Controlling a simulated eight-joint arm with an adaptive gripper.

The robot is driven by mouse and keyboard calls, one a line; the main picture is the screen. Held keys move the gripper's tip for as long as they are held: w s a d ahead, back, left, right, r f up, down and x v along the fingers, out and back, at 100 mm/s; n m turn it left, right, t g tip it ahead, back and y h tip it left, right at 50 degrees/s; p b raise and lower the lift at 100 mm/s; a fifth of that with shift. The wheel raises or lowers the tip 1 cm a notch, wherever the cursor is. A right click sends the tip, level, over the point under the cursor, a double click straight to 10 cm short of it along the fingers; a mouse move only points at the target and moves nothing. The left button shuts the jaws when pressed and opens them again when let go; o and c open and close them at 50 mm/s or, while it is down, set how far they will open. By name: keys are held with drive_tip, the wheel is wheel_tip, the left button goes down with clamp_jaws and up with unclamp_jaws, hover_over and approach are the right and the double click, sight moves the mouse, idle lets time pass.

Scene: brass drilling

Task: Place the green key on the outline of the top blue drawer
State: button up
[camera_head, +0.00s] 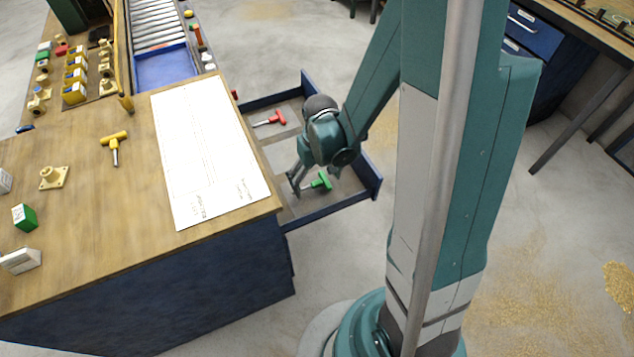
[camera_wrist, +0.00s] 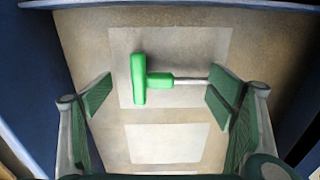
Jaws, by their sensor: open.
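The green key (camera_head: 320,182) has a T-shaped handle and a metal shaft. It lies inside the open top blue drawer (camera_head: 335,208). In the wrist view the green key (camera_wrist: 140,80) lies over a pale rectangular outline (camera_wrist: 190,45) on the drawer floor, its shaft pointing right. My gripper (camera_head: 298,185) is low inside the drawer beside the key. In the wrist view my gripper (camera_wrist: 158,95) is open, with its fingers apart on either side of the key. The shaft tip ends close to the right finger; I cannot tell whether they touch.
A red key (camera_head: 270,118) lies farther back in the drawer. A second pale outline (camera_wrist: 165,143) is bare. A yellow key (camera_head: 115,145) and a white sheet (camera_head: 208,150) lie on the wooden worktop (camera_head: 130,230). The drawer's blue walls surround my gripper.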

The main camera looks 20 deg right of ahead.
wheel_tip(320, 180, up, 10)
drive_tip(key=shift+r, duration=0.25)
idle(0.8)
drive_tip(key=shift+s+d, duration=0.1)
drive_tip(key=shift+d, duration=0.05)
drive_tip(key=shift+r, duration=0.2)
idle(0.4)
wheel_tip(320, 180, up, 18)
drive_tip(key=t+p, duration=0.1)
drive_tip(key=t, duration=0.5)
hover_over(318, 182)
drive_tip(key=s+a, duration=0.4)
drive_tip(key=s, duration=0.3)
drive_tip(key=shift+s+a+r+t, duration=0.15)
drive_tip(key=shift+s+r+t, duration=0.15)
drive_tip(key=shift+s+r, duration=0.3)
drive_tip(key=shift+s+a+r+t, duration=0.15)
drive_tip(key=shift+s+r+t, duration=0.2)
drive_tip(key=shift+r, duration=0.4)
drive_tip(key=shift+r, duration=0.1)
wheel_tip(318, 182, up, 6)
drive_tip(key=p, duration=0.6)
drive_tip(key=shift+p, duration=0.3)
